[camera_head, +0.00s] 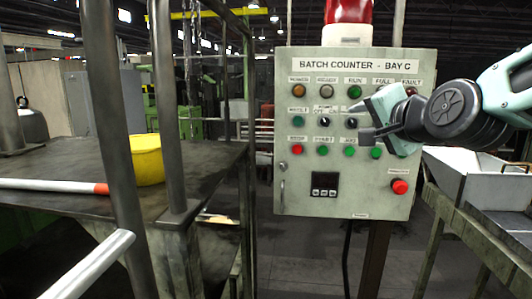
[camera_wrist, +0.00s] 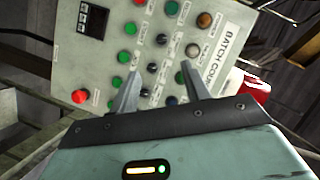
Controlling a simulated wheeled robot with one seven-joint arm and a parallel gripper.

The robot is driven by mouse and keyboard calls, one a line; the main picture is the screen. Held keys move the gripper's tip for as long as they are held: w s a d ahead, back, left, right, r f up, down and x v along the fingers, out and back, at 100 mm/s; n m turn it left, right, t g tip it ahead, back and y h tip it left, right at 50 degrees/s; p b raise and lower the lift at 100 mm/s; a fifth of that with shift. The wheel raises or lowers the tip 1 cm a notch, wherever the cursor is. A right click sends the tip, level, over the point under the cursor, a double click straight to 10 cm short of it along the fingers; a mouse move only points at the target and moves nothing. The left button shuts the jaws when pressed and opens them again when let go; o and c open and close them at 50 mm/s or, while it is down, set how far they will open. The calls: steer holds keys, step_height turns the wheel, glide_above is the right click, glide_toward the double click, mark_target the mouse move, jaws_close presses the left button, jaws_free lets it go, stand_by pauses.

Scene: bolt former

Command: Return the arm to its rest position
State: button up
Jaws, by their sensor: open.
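My gripper (camera_head: 368,119) is in front of the grey-green control panel (camera_head: 345,195) labelled "BATCH COUNTER - BAY C". My arm reaches in from the right side of the head view and covers a few of the panel's buttons. In the wrist view my gripper (camera_wrist: 157,88) shows two grey fingers spread apart with nothing between them. The panel (camera_wrist: 75,65) appears tilted behind them, with its rows of coloured buttons. I cannot tell whether the fingertips touch the panel.
A dark table (camera_head: 60,160) at left holds a yellow bucket (camera_head: 148,160) and a white rod with an orange end (camera_head: 50,186). Dark upright posts stand there. A red beacon (camera_head: 348,12) tops the panel. A light metal bin (camera_head: 470,170) is at right.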

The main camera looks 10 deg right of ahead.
steer(key=s+a+f+n+g+y+b, duration=0.1)
steer(key=s+a+f+n+g+b, duration=0.3)
steer(key=f, duration=0.4)
steer(key=s+a+f+n+g+y+b, duration=0.1)
steer(key=s+a+f+n+g+b, duration=0.15)
steer(key=a+f, duration=0.5)
steer(key=s+a+f+n+g+y+b, duration=0.1)
steer(key=s+a+f+n+g+b, duration=0.3)
steer(key=f, duration=0.6)
steer(key=s+f+n+g+h+b, duration=0.3)
steer(key=s+f+n+g, duration=0.2)
steer(key=s+f+n, duration=0.4)
steer(key=s+f, duration=0.4)
steer(key=s, duration=0.3)
